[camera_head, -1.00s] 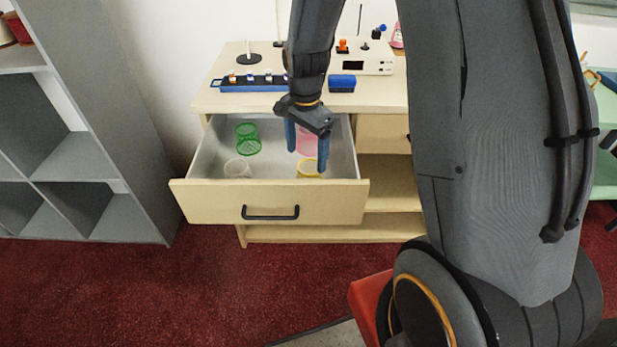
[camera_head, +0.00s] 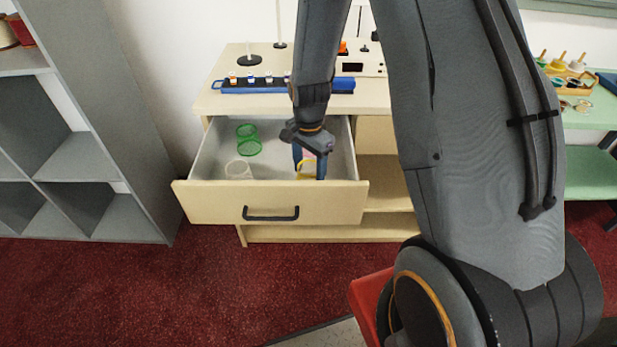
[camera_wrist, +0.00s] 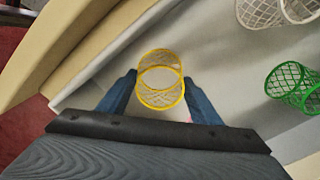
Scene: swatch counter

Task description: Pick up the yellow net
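The yellow net (camera_wrist: 161,79) is a small open mesh cup in the drawer. In the wrist view it sits between the two blue fingers of my gripper (camera_wrist: 160,92). The fingers are spread wide, with a gap showing on at least the left side. In the head view my gripper (camera_head: 309,172) reaches down into the front right of the open drawer (camera_head: 270,200), and the yellow net (camera_head: 305,170) is partly hidden behind the fingers.
A green net (camera_head: 248,140) stands at the back left of the drawer and a white net (camera_head: 238,170) at the front left. A pink net is mostly hidden behind my gripper. The drawer's front wall is close to my gripper. A blue rack (camera_head: 310,87) lies on the counter top.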

